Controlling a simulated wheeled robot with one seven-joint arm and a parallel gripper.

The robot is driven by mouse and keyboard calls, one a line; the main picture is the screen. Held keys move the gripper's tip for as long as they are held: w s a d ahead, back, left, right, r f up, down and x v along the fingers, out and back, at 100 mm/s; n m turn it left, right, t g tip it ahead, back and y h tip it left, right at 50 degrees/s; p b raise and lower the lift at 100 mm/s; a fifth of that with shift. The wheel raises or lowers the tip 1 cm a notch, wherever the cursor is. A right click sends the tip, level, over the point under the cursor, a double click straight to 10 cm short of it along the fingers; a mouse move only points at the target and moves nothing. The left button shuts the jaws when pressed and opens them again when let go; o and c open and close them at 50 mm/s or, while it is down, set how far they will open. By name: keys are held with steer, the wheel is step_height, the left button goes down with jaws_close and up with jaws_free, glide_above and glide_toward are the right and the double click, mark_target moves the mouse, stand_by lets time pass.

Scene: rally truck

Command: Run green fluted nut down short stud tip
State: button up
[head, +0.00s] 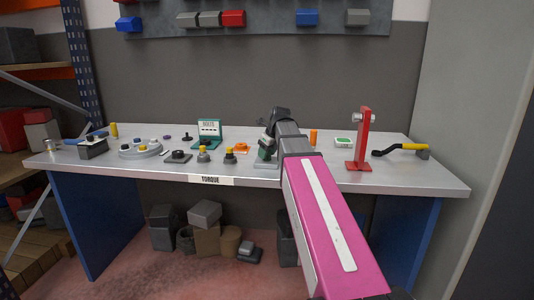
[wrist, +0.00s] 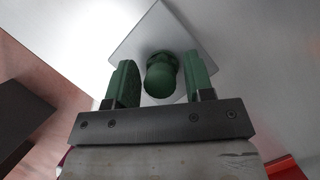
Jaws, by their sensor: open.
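In the wrist view a green rounded piece (wrist: 160,78), which looks like the green fluted nut, stands over a pale square plate (wrist: 135,42). My gripper (wrist: 158,62) is open, with one green-padded finger on each side of the green piece. In the head view my gripper (head: 267,146) is low over the plate (head: 266,164) near the bench's front edge.
A red stand (head: 362,140) and a yellow-and-black tool (head: 402,149) are to the right on the bench (head: 320,178). An orange cylinder (head: 313,137) stands behind my arm.

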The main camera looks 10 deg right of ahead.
steer(key=shift+n+y, duration=0.4)
steer(key=shift+n, duration=0.5)
steer(key=shift+n+g, duration=0.4)
steer(key=shift+n, duration=0.4)
steer(key=c, duration=0.5)
steer(key=shift+o, duration=0.2)
steer(key=shift+m, duration=0.9)
steer(key=shift+m+t+h, duration=0.4)
steer(key=shift+m, duration=0.4)
